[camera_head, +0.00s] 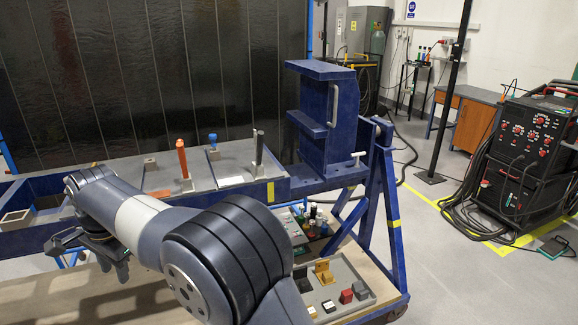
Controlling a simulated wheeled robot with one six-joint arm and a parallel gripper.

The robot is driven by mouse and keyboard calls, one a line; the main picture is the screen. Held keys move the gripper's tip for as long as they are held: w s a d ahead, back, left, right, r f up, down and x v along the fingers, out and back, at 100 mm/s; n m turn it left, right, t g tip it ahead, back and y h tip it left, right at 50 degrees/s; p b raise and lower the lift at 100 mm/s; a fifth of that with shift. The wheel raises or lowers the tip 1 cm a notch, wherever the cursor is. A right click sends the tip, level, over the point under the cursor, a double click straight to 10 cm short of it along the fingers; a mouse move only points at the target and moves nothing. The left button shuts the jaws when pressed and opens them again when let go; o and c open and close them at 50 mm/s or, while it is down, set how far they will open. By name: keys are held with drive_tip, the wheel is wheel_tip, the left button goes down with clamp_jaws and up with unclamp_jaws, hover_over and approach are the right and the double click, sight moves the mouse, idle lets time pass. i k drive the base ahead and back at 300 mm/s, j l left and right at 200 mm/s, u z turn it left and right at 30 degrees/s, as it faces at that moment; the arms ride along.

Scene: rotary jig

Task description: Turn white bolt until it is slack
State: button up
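A small white bolt with a crossbar head (357,156) sticks out of the right end of the blue rotary jig (322,183), below the tall blue bracket (311,108). My gripper (113,270) is at the lower left, far from this bolt, with dark fingers pointing down. My arm hides part of it, and I cannot tell how far the fingers are apart. I see nothing between them.
On the jig's plate stand an orange handle (182,158), a blue knob (213,141) and a dark upright handle (260,147). A grey tray (364,282) holds small coloured blocks on the lower wooden deck. A welding unit (526,150) and cables stand at right.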

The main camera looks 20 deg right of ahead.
sight(356, 154)
drive_tip(key=k+z, duration=0.2)
drive_tip(key=z, duration=0.15)
drive_tip(key=k+l+z, duration=0.1)
drive_tip(key=z, duration=0.3)
drive_tip(key=k+l+z, duration=0.15)
drive_tip(key=z, duration=0.2)
drive_tip(key=i+z, duration=0.15)
drive_tip(key=i, duration=0.3)
drive_tip(key=i+j+z, duration=0.15)
drive_tip(key=i, duration=0.3)
drive_tip(key=i+j+z, duration=0.2)
drive_tip(key=i, duration=0.25)
drive_tip(key=i+j, duration=0.1)
drive_tip(key=i, duration=0.25)
drive_tip(key=i+j, duration=0.1)
drive_tip(key=i, duration=0.25)
